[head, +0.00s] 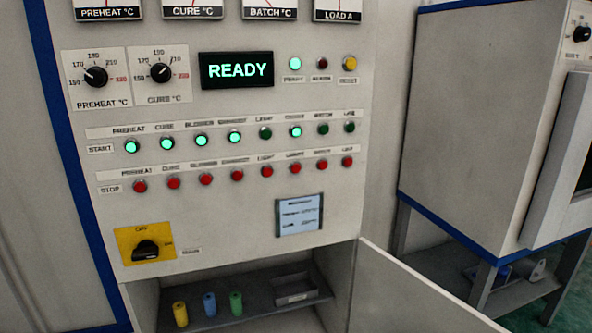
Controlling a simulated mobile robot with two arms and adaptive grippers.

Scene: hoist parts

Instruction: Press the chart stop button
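The chart stop button (295,168) is a small red round button in the lower row of the panel, sixth from the left, under a label that appears to read CHART. Above it in the START row, the chart start button (295,132) glows bright green. Neither of my grippers shows in the head view, and nothing covers the button.
The control panel (230,235) has red stop buttons close on both sides, a READY display (237,70), dials and a yellow-backed rotary switch (146,249). Below, an open compartment holds coloured cylinders (209,304); its door (415,295) swings out rightward. A grey oven-like cabinet (480,120) stands right.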

